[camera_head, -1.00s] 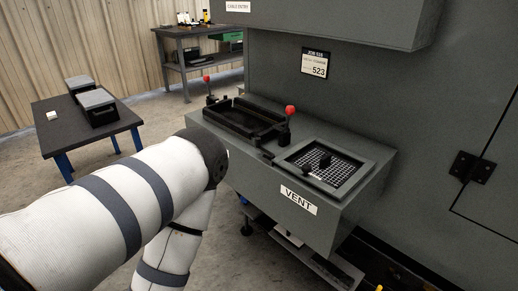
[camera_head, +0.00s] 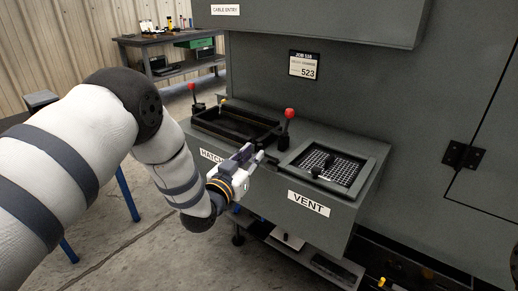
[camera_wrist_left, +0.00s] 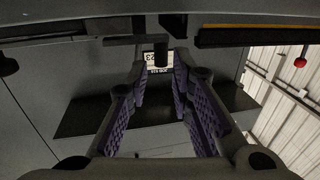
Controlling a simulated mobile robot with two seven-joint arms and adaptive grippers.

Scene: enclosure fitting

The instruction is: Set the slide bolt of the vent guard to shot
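The vent guard (camera_head: 352,181) is a grey frame around a white-lined mesh, set in the ledge above the VENT label (camera_head: 308,203). A dark knob (camera_head: 329,160) stands over the mesh, and a small black piece (camera_head: 316,172) sits near its front left edge. I cannot tell which is the slide bolt, nor its position. My left gripper (camera_head: 255,155) is left of the guard, in front of the ledge, apart from it and empty. In the left wrist view its purple-padded fingers (camera_wrist_left: 163,72) are spread. My right gripper is not in view.
A black hatch frame (camera_head: 235,124) lies left of the guard. A red-knobbed lever (camera_head: 288,116) stands between them, another (camera_head: 192,88) at the hatch's far left. The housing overhangs behind, with a job placard (camera_head: 303,65). A workbench (camera_head: 170,40) stands far back.

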